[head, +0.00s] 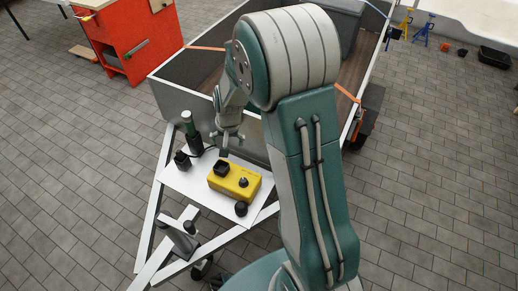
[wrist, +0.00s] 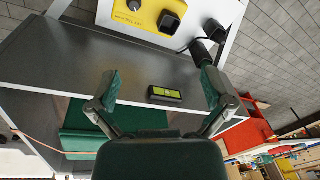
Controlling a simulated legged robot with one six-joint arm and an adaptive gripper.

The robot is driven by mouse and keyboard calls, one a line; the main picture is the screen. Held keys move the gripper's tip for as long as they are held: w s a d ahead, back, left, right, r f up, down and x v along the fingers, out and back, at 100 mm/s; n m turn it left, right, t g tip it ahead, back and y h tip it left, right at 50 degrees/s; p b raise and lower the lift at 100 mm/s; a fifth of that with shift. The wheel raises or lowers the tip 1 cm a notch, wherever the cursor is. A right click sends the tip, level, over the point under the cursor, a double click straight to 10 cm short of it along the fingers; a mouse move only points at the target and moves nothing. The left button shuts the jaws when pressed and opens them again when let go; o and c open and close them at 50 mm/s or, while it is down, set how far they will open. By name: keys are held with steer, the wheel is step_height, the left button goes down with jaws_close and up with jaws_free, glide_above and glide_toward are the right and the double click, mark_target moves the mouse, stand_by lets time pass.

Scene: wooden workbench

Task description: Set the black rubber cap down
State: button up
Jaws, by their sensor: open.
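A yellow box (head: 251,190) lies on a white plate (head: 183,179) on the trailer's drawbar. A black square piece (head: 221,168) and a black knob (head: 243,182) are on the box's top; the wrist view shows the square piece (wrist: 168,21) too. A small black round piece (head: 241,208) stands beside the box near the plate's edge. I cannot tell for sure which black piece is the rubber cap. My gripper (head: 228,148) is above the box's far side, near the trailer's front wall. In the wrist view its fingers (wrist: 161,88) are spread with nothing held between them.
The grey trailer wall (head: 177,98) rises close behind the plate. A red cabinet (head: 131,38) is at the far left. Open tiled floor lies around.

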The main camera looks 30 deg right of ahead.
steer(key=s+r+n+t, duration=0.1)
steer(key=s+r, duration=0.3)
steer(key=r, duration=0.6)
steer(key=s+r+n+t, duration=0.1)
steer(key=s+r+n, duration=0.1)
steer(key=s+r, duration=0.5)
steer(key=s+r+n+t, duration=0.2)
steer(key=s+r, duration=0.4)
steer(key=s, duration=0.6)
steer(key=shift+s+a+r+h, duration=0.15)
steer(key=shift+a+r+h, duration=0.15)
steer(key=shift+r+h, duration=0.1)
